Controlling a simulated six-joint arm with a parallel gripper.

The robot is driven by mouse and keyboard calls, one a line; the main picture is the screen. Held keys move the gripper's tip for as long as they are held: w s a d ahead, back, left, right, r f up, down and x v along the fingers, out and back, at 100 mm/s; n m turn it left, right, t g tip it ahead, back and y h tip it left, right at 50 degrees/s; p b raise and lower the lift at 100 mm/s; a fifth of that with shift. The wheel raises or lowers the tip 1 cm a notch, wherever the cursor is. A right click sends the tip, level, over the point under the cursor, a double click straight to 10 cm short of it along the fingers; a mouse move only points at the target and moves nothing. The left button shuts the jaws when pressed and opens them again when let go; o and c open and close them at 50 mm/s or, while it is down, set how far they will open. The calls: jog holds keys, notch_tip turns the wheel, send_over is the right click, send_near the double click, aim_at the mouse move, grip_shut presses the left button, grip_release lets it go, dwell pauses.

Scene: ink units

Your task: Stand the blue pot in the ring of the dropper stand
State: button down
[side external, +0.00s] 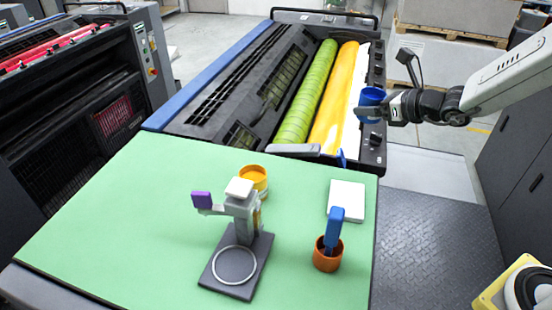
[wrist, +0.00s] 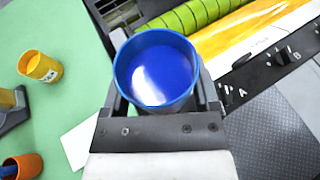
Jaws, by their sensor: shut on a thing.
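The blue pot (side external: 371,101) is held up at the right, beyond the green table's right edge and in front of the ink rollers. My gripper (side external: 390,106) is shut on it. In the wrist view the blue pot (wrist: 156,68) sits upright between the fingers, its open top showing blue ink inside. The dropper stand (side external: 241,205) is on the green table, with a dark base, a grey post and a purple block on its arm. Its pale ring (side external: 234,265) lies over the base and is empty. The pot is well apart from the stand.
A yellow pot (side external: 254,181) stands right behind the stand's post. An orange pot (side external: 327,259) with a blue-handled tool in it stands to the right of the stand. A white square pad (side external: 346,201) lies behind it. The table's left part is clear.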

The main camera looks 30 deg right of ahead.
jog(key=shift+w+d, duration=0.1)
jog(key=shift+d, duration=0.05)
jog(key=s+a+r+n+g+y, duration=0.15)
jog(key=a+r+n+y, duration=0.25)
jog(key=a, duration=0.9)
notch_tip(320, 180, up, 4)
jog(key=n+g+y, duration=0.4)
jog(key=n+g, duration=0.1)
send_over(282, 219)
jog(key=shift+f, duration=0.15)
jog(key=shift+f, duration=0.1)
notch_tip(282, 219, down, 14)
jog(key=shift+r, duration=0.1)
jog(key=shift+f, duration=2.05)
